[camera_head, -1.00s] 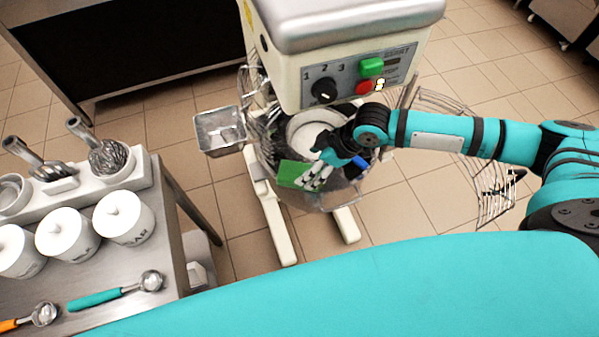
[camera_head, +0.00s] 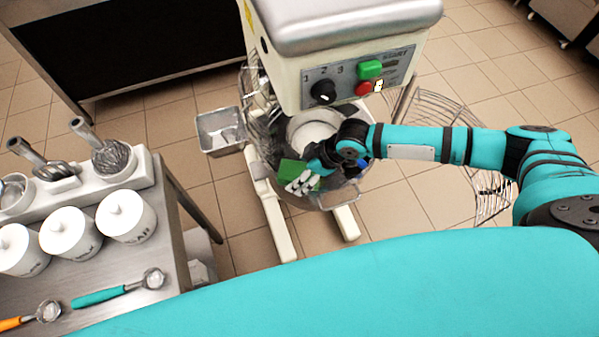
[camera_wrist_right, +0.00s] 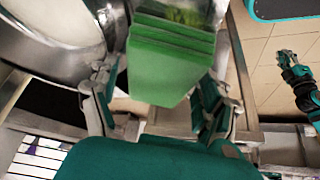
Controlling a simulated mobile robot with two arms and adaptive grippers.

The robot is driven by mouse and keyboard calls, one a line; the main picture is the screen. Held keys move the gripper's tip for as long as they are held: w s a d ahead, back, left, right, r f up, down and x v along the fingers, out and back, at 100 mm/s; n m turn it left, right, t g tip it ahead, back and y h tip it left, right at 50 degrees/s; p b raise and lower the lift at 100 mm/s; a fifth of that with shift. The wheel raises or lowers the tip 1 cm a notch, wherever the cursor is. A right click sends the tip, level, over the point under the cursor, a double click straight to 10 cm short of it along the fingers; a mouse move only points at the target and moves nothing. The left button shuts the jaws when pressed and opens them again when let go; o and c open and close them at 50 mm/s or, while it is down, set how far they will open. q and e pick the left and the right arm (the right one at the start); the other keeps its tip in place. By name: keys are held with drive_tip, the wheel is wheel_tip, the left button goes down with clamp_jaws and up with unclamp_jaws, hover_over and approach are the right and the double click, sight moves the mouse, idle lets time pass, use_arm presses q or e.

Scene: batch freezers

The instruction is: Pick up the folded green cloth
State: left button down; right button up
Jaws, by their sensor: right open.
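The folded green cloth (camera_head: 290,170) is at the front of the mixer's bowl area in the head view, partly covered by my right gripper (camera_head: 306,181). In the right wrist view the layered cloth (camera_wrist_right: 165,65) hangs beside the metal bowl (camera_wrist_right: 75,65). Its lower end lies between the two spread fingers of my right gripper (camera_wrist_right: 158,108). There is a visible gap to the right finger; contact at the left finger is unclear. A teal arm with a gripper (camera_wrist_right: 286,60), apparently my left, shows at the right edge of the wrist view, too small to read its fingers.
The mixer (camera_head: 340,70) with its control panel stands behind the cloth. A small metal tray (camera_head: 221,130) is left of the bowl (camera_head: 312,128). A wire guard (camera_head: 445,105) is at the right. A steel table (camera_head: 100,262) with white pots and scoops is at the left.

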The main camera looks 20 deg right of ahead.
sight(297, 172)
drive_tip(key=shift+f, duration=0.15)
idle(0.3)
drive_tip(key=c, duration=1)
drive_tip(key=shift+r, duration=0.55)
drive_tip(key=r, duration=0.2)
drive_tip(key=b, duration=0.1)
drive_tip(key=shift+s+d+r, duration=0.25)
drive_tip(key=shift+s+r, duration=0.05)
drive_tip(key=shift+r, duration=0.1)
drive_tip(key=s+d, duration=0.3)
drive_tip(key=s, duration=0.1)
drive_tip(key=s+d+r+b, duration=0.1)
drive_tip(key=s+d, duration=0.2)
drive_tip(key=s, duration=0.1)
drive_tip(key=s+d+b, duration=0.1)
drive_tip(key=s+d, duration=0.2)
drive_tip(key=s, duration=0.1)
drive_tip(key=shift+s+r, duration=0.1)
drive_tip(key=shift+r, duration=0.2)
